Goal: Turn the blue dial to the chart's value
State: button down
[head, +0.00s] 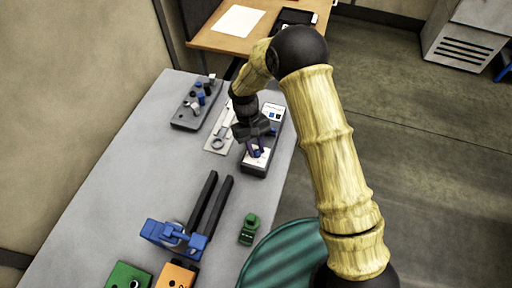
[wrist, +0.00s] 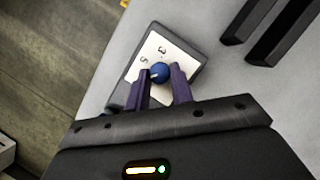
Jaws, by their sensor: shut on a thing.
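The blue dial (wrist: 159,72) sits on a white numbered face (wrist: 152,47) of a dark box, where a "3" and what looks like a "5" can be read in the wrist view. A small pale mark shows on the dial, but its exact reading is unclear. My gripper (wrist: 162,76) has its two purple fingers on either side of the dial, shut on it. In the head view my gripper (head: 255,148) is over the near end of the dark box (head: 259,168). A small white card with blue marks (head: 272,110) shows at the box's far end; its text is too small to read.
A grey block with knobs (head: 190,116) and a pale plate with a ring (head: 217,143) lie to the left. A blue clamp with black rails (head: 175,236), a green part (head: 249,229) and orange and green blocks stand nearer. Bare grey table (head: 120,170) lies at left.

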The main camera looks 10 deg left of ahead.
jog(key=shift+n, duration=0.7)
jog(key=shift+a+t, duration=0.1)
jog(key=shift+t, duration=0.2)
jog(key=c, duration=1.2)
grip_release()
jog(key=shift+w+r, duration=0.1)
jog(key=shift+r, duration=0.05)
jog(key=b+v, duration=0.3)
jog(key=v, duration=1.4)
jog(key=shift+a, duration=0.3)
